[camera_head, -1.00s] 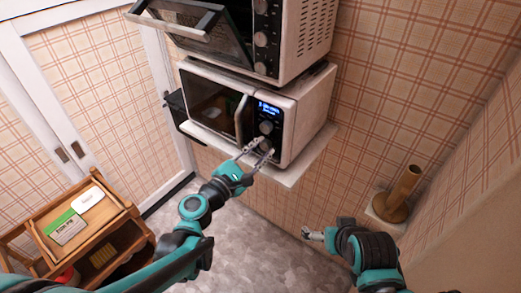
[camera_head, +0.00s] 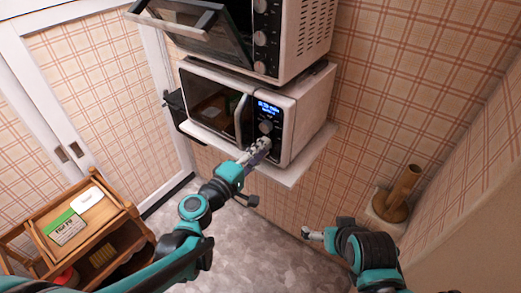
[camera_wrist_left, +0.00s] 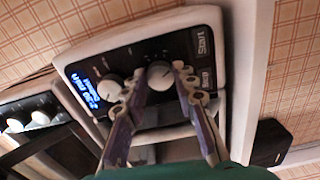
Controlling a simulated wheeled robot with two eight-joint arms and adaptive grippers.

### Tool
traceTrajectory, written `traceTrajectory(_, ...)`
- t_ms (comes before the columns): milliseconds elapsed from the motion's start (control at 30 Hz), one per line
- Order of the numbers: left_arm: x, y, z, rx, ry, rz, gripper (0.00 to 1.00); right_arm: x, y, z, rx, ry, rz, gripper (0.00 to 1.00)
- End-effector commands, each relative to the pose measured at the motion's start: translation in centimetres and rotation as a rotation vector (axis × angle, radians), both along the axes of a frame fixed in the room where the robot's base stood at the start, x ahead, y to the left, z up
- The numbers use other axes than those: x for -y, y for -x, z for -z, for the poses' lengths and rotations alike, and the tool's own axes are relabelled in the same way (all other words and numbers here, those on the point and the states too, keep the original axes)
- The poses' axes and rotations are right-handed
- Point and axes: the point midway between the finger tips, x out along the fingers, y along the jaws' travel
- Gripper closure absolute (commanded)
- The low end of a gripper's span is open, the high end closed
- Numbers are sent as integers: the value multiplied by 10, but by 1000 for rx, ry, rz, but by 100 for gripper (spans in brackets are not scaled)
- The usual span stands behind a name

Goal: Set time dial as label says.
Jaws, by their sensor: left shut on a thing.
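The lower microwave (camera_head: 215,100) has a control panel with a lit blue display (camera_head: 268,108), an upper dial (camera_head: 265,128) and a lower dial. My left gripper (camera_head: 260,148) is at the lower dial and hides it in the head view. In the left wrist view its fingers (camera_wrist_left: 160,88) are shut on the lower dial (camera_wrist_left: 160,74), one at each side. The upper dial (camera_wrist_left: 110,87) is beside the left finger. The display (camera_wrist_left: 85,88) text is small; it seems to end in "30 min". A green-and-white label (camera_head: 65,228) lies on the cart, too small to read surely. My right gripper (camera_head: 308,234) is low, away from the microwave.
The microwave stands on a white wall shelf (camera_head: 290,175). A second oven (camera_head: 300,40) with its door (camera_head: 170,22) hanging open sits above. The wooden cart (camera_head: 120,228) at the lower left also holds a white object (camera_head: 87,199). A brown upright cylinder (camera_head: 403,190) is at the right wall.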

Motion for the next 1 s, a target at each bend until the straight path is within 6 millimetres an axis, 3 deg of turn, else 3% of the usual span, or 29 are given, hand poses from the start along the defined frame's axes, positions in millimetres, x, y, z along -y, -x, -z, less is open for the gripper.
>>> traceTrajectory(1000,-1,0,2,568,-782,2,100,0,0,2,0,0,0,0)
